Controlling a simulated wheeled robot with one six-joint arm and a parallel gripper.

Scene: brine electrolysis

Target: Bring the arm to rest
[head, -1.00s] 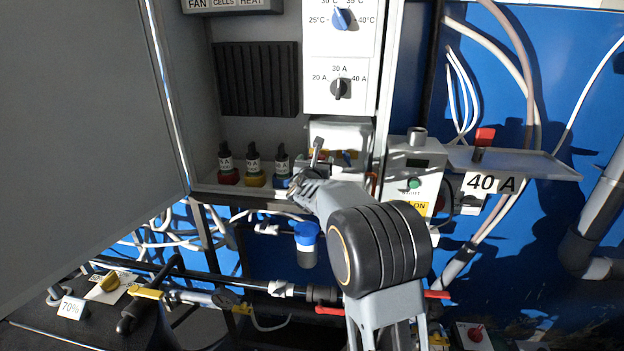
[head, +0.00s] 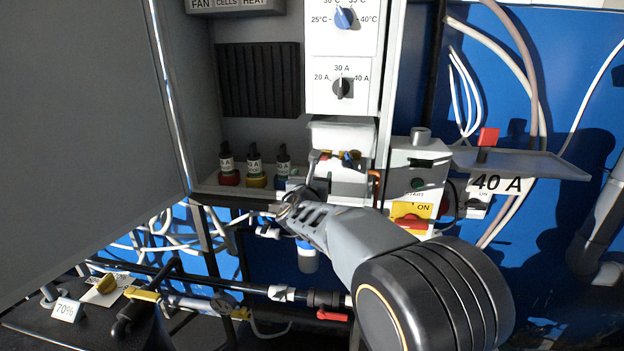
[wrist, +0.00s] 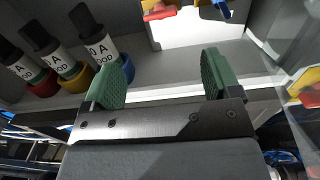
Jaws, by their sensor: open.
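My gripper (wrist: 160,82) is open and empty in the wrist view, its two green pads well apart. It faces the cabinet shelf (wrist: 165,70), close to its front edge. In the head view my gripper (head: 283,203) is at the shelf's front edge, below the blue-based fuse; its fingertips are small and partly hidden there. Several black fuses stand on the shelf to the left: one in a red base (head: 228,178), one in a yellow base (head: 255,179) and one in a blue base (wrist: 126,72).
The grey cabinet door (head: 80,100) hangs open at left. A start box with a red and yellow switch (head: 411,217) stands right of the shelf. A 40 A label (head: 499,184) hangs under a small ledge (head: 530,160).

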